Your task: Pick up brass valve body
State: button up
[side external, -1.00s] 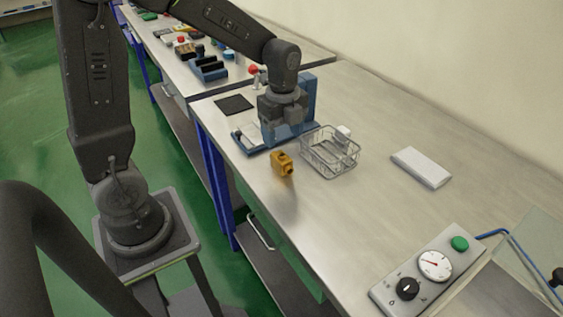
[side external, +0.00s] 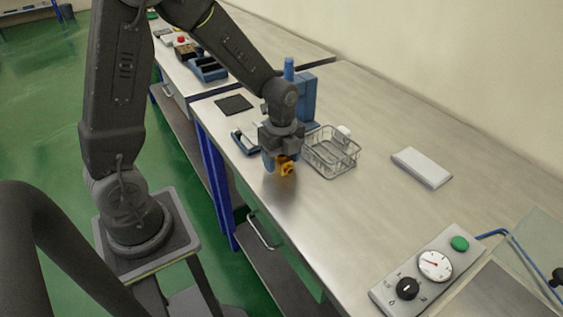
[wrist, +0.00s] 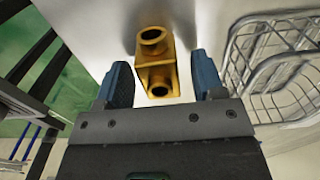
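The brass valve body (side external: 287,168) sits on the steel bench near its front edge, left of the wire basket. In the wrist view the valve body (wrist: 157,62) is a yellow block with two round openings. It lies between and slightly beyond my gripper's blue fingers (wrist: 164,80), with a visible space on each side. My gripper (side external: 279,164) is open and low over the bench at the valve body, hiding part of it in the side view. Whether a finger touches it elsewhere cannot be seen.
A wire basket (side external: 333,171) stands close on the right, near the right finger in the wrist view. A blue fixture (side external: 305,97) stands behind my gripper. A white block (side external: 421,167) and a control panel with a gauge (side external: 434,264) lie farther right. The bench between is clear.

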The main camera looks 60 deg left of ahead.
grip_shut()
dwell(0.3)
jog(key=shift+r, duration=0.1)
